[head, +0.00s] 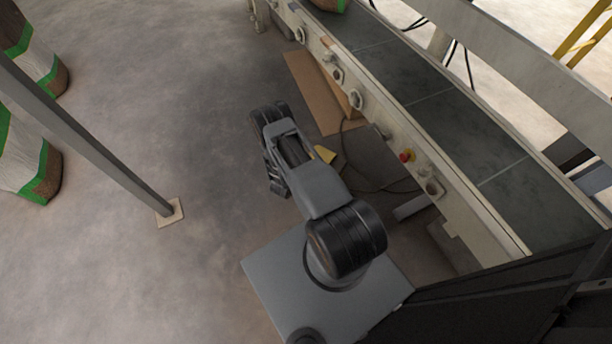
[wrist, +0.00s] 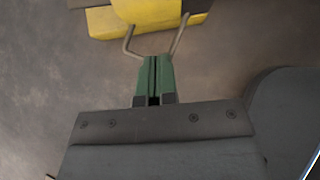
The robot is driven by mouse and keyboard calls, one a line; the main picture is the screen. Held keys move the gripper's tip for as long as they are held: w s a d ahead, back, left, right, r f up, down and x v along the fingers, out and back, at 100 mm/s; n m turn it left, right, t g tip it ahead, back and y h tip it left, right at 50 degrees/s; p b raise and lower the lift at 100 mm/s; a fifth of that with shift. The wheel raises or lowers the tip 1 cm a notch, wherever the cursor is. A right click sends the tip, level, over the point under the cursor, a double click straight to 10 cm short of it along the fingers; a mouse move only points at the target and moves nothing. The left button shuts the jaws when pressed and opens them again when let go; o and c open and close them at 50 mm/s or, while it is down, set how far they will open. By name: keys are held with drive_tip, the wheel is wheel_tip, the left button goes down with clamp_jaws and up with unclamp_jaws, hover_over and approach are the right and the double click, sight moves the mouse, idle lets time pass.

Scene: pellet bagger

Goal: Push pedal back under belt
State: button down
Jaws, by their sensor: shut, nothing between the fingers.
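The yellow pedal (wrist: 150,18) lies on the floor at the top of the wrist view, with a dark part at its upper edges. In the head view a small part of the yellow pedal (head: 325,154) shows beside my arm, on the floor by the belt's near side; my arm hides the rest. My gripper (wrist: 157,62) has green fingers, shut together and empty, pointing at the pedal's near side. Two thin bent metal rods reach between the pedal and the fingertips; I cannot tell whether the fingers touch them.
The conveyor belt (head: 440,105) runs diagonally on the right, with knobs and a red button (head: 406,156) on its side. Cables and a brown cardboard sheet (head: 318,90) lie beside it. A grey post (head: 100,140) stands at the left, near filled bags. Floor between is clear.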

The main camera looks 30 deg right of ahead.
drive_tip(key=w+d+f+b, duration=0.3)
drive_tip(key=d+f+b, duration=0.1)
drive_tip(key=d, duration=0.5)
drive_tip(key=shift+w+f, duration=0.35)
drive_tip(key=shift+f, duration=0.55)
drive_tip(key=shift+d, duration=0.1)
